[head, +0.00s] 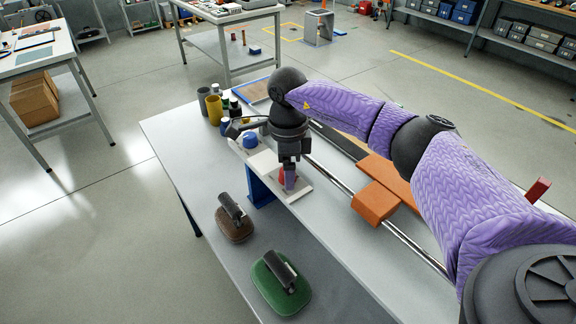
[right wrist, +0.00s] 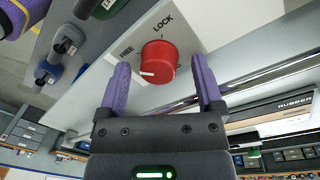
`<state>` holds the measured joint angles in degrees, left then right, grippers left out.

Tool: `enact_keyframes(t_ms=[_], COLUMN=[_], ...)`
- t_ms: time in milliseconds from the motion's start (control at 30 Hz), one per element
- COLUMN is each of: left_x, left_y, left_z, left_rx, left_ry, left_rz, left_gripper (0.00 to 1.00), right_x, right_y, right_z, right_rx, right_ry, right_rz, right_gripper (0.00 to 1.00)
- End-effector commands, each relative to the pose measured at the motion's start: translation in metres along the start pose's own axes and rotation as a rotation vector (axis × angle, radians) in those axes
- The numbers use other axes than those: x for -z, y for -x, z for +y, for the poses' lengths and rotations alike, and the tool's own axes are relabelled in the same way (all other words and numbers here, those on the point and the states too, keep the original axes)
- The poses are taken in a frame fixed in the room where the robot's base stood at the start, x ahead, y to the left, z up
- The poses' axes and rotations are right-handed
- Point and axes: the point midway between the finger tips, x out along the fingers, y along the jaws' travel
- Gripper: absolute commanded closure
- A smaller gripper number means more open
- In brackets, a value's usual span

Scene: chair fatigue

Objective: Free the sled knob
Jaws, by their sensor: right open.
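The red knob (right wrist: 158,62) sits on a white plate (right wrist: 88,84) printed FREE and LOCK. Its white pointer mark is at the lower left of the knob, below the FREE label; LOCK is above the knob. My right gripper (right wrist: 160,66) is open, with its purple fingers on either side of the knob; contact cannot be told. In the head view the right gripper (head: 289,182) points down at the plate, and the red knob (head: 281,175) is partly hidden by the fingers. My left gripper is not in view.
An orange block (head: 376,203) sits on steel rails (head: 335,178) right of the plate. A yellow cup (head: 214,110) and other containers stand behind the gripper. A brown-based (head: 235,231) and a green-based handled tool (head: 268,290) lie in front.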

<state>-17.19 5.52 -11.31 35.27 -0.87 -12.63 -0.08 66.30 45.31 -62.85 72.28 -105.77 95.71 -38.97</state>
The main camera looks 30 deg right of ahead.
Motion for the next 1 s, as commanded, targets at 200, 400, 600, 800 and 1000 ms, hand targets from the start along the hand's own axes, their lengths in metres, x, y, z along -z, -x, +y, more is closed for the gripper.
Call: enact_keyframes(t_ms=[200, 400, 600, 800, 1000], left_x=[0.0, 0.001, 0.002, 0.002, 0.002], left_y=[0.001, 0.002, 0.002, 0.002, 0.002], left_z=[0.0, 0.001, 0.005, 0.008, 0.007], left_rx=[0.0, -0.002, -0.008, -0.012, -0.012], left_ry=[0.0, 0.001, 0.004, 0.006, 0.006], left_rz=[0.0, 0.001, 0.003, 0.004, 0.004], left_gripper=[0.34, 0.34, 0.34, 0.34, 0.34], right_x=[-0.001, 0.0, 0.0, 0.0, 0.0], right_y=[0.037, 0.084, 0.1, 0.099, 0.099], right_z=[-0.001, -0.001, 0.0, 0.0, 0.0], right_rx=[0.005, 0.003, 0.0, 0.0, 0.0], right_ry=[0.001, 0.0, 0.0, 0.0, 0.0], right_rz=[-0.003, -0.002, -0.001, 0.0, 0.0], right_gripper=[0.15, 0.15, 0.15, 0.15, 0.15])
